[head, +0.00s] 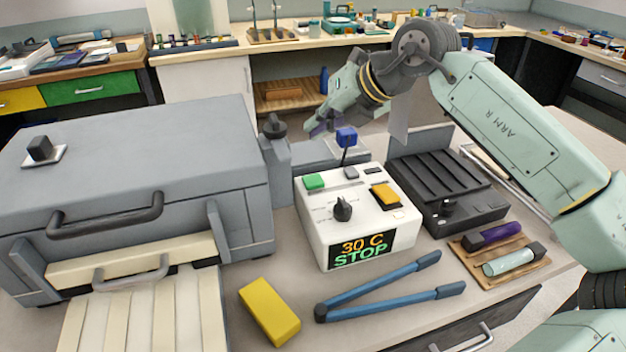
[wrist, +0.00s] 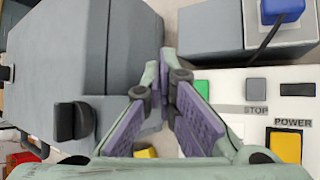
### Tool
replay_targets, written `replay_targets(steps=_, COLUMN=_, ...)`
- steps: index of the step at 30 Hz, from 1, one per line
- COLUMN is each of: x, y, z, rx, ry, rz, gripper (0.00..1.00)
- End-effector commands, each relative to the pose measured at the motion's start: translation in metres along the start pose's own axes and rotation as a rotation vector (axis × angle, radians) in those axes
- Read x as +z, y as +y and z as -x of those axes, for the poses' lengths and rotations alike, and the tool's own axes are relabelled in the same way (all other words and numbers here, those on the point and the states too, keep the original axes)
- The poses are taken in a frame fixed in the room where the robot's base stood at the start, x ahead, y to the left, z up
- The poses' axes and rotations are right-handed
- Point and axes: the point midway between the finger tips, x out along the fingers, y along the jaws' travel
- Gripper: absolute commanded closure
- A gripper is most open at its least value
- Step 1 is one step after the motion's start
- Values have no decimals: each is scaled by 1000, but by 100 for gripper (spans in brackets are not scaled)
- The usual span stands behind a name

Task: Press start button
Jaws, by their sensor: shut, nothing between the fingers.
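A white control box (head: 340,212) stands on the bench. Its green button (head: 314,181) is at the top left, and it also shows in the wrist view (wrist: 202,88), just right of the fingertips. A grey button (wrist: 256,85) has the label STOP below it, and a yellow button (wrist: 285,148) sits under the label POWER. Any label by the green button is hidden by my fingers. The display (head: 361,248) reads "30 C STOP". My gripper (head: 318,127), with purple finger pads, is shut and empty. It is above and behind the box, apart from the green button.
A large grey case-like machine (head: 130,150) stands left of the box. A dark ribbed tray (head: 445,180) is at right. Blue tongs (head: 385,290) and a yellow block (head: 269,311) lie in front.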

Motion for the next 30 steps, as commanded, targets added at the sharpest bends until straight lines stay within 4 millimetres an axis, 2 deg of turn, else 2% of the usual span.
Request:
replay_targets(steps=15, x=-37, y=-37, z=-51, rx=0, ry=0, rz=0, gripper=100)
replay_targets(steps=20, x=-41, y=-41, z=-56, rx=0, ry=0, rz=0, gripper=100)
replay_targets(steps=30, x=-41, y=-41, z=-56, rx=0, ry=1, rz=0, gripper=100)
